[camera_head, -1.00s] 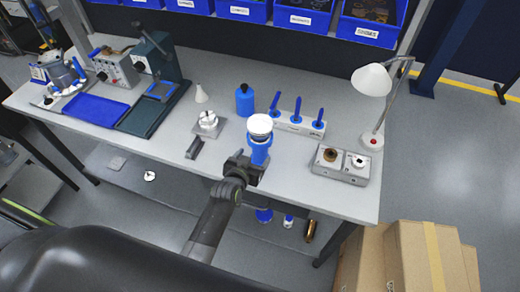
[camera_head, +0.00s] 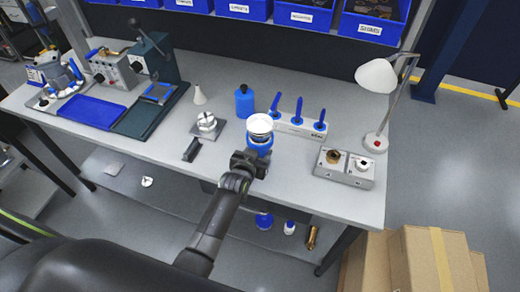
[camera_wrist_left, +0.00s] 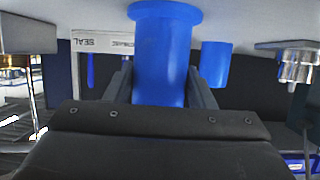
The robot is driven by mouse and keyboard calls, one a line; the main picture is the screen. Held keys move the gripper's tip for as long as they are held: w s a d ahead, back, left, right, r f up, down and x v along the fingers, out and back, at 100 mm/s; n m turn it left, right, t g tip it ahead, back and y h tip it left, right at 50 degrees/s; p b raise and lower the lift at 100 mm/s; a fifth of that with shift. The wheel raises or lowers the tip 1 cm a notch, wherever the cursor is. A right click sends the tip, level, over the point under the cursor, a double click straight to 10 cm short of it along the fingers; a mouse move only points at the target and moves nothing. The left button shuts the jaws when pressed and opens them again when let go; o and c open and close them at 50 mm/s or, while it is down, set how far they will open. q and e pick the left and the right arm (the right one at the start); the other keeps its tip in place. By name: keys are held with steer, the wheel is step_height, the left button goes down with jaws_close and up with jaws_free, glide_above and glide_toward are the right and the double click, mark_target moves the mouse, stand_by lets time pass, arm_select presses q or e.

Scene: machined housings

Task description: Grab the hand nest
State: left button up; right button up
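The hand nest (camera_head: 259,139), which I take to be the blue stand with a round white top, stands upright near the front middle of the bench in the head view. My left gripper (camera_head: 250,163) is close against its near side. In the left wrist view the blue stem (camera_wrist_left: 160,65) of the nest runs between the two dark fingers of the left gripper (camera_wrist_left: 161,88). The fingers flank the stem and look spread, with no clear grip on it. My right gripper is not in view.
A white block with several blue-handled tools (camera_head: 298,126) stands just behind and right of the nest. A blue bottle (camera_head: 244,103) is behind it. A metal fixture (camera_head: 207,124) and dark block (camera_head: 192,149) are left. A grey box (camera_head: 345,168) and lamp (camera_head: 378,76) are right.

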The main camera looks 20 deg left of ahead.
arm_select(q)
steer(key=c, duration=0.5)
steer(key=shift+r, duration=0.1)
steer(key=shift+r, duration=0.1)
